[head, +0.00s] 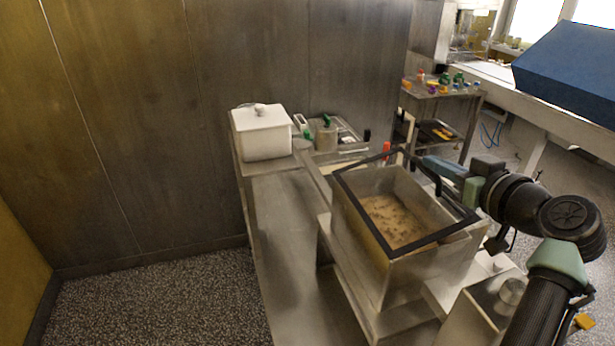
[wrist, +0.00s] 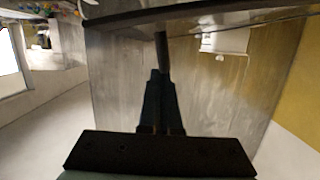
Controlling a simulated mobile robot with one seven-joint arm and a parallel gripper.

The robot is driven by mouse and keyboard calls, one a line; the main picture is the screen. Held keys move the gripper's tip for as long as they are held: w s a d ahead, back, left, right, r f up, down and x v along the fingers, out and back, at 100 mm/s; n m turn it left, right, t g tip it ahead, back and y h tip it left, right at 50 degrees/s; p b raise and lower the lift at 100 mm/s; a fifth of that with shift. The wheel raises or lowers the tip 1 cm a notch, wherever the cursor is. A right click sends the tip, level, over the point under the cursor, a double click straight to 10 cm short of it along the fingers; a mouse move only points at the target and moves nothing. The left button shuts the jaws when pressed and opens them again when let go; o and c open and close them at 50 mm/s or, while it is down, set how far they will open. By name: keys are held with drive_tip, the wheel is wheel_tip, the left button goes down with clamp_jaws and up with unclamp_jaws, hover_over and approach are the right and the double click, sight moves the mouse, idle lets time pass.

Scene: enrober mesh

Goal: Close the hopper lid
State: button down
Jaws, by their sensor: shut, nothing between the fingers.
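The hopper (head: 361,245) is a steel box on the bench, with brown granular contents (head: 395,220) showing inside. A dark rectangular frame (head: 435,239), which looks like the lid's border, spans its top. I cannot tell whether it sits flat on the rim or is tilted. My gripper (head: 408,154) is at the frame's far corner, its fingers shut and empty. In the wrist view the shut fingers (wrist: 161,42) point towards a dark bar (wrist: 200,15) along the top. I cannot tell whether they touch it.
A white lidded box (head: 265,138) stands at the bench's far left, beside a tray with small items (head: 338,136). A small cart (head: 440,105) with colourful items stands behind. A blue block (head: 570,72) is at the upper right. The floor at left is clear.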

drive_tip(key=shift+w+d+f+m, duration=0.1)
drive_tip(key=shift+d+f+m, duration=0.2)
drive_tip(key=shift+f, duration=0.1)
idle(0.3)
